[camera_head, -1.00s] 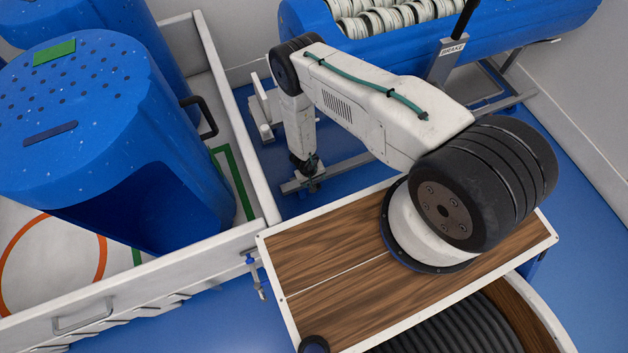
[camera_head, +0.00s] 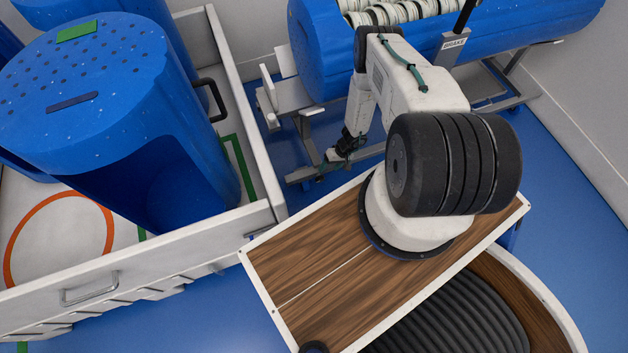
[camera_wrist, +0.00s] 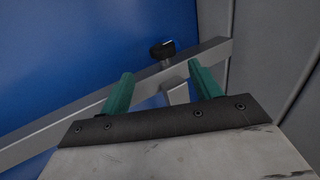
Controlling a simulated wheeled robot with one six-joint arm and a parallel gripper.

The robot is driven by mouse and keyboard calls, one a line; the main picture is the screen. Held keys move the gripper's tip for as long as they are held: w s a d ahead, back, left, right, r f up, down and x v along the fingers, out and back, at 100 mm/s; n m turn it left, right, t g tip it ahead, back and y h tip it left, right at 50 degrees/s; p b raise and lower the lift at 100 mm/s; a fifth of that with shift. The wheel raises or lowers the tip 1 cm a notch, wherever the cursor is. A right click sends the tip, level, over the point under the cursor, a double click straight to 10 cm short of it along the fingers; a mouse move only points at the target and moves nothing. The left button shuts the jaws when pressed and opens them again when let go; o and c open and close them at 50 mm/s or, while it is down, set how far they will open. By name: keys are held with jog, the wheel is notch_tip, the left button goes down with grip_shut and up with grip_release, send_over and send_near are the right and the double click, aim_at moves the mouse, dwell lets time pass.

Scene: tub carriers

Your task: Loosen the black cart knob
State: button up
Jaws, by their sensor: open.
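The black knob (camera_wrist: 163,50) sits on a grey metal bar (camera_wrist: 95,104) of the cart frame in the wrist view. It lies ahead of my gripper (camera_wrist: 160,70), roughly between the two green fingertips in the picture. The fingers are apart with nothing held between them. I cannot tell how far the knob is from the tips. In the head view my arm reaches down to the cart's lower frame, beside the cart with the blue tub (camera_head: 315,50). The knob cannot be made out there.
A white-walled bay (camera_head: 190,245) with blue perforated tubs (camera_head: 125,60) stands at the left. The cart's pedal post is labelled BRAKE (camera_head: 453,44). A grey wall is at the right.

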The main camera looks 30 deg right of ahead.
aim_at(322, 176)
jog(key=x, duration=0.7)
jog(key=shift+w+a+f, duration=0.1)
jog(key=shift+a+f, duration=0.15)
jog(key=shift+a, duration=0.2)
jog(key=c, duration=1)
